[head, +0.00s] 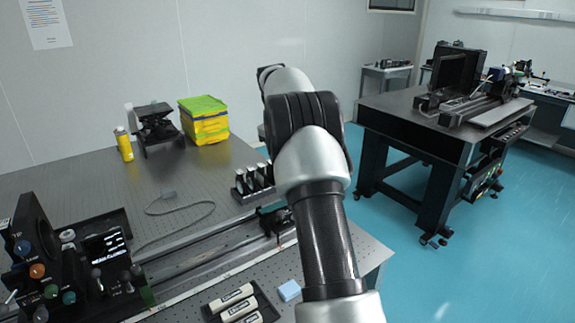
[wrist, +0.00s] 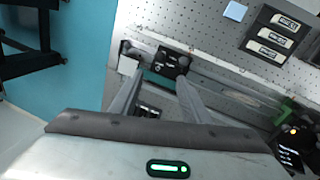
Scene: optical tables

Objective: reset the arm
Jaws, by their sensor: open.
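My gripper (wrist: 158,78) shows in the wrist view with its two grey fingers spread apart and nothing held between them. Beyond the fingertips is a dark mount (wrist: 172,62) at the end of the rail on the optical table; I cannot tell how far below the fingers it lies. In the head view my arm rises from the bottom centre and reaches away over the right edge of the perforated table (head: 100,180). The gripper itself is hidden there behind the arm links.
A black tray (head: 262,300) of white labelled pieces and a light blue block (head: 289,290) lie near the front edge. A row of dark holders (head: 253,182), a rail, a cable (head: 185,228), a yellow bottle (head: 123,144) and yellow-green boxes (head: 204,120) occupy the table.

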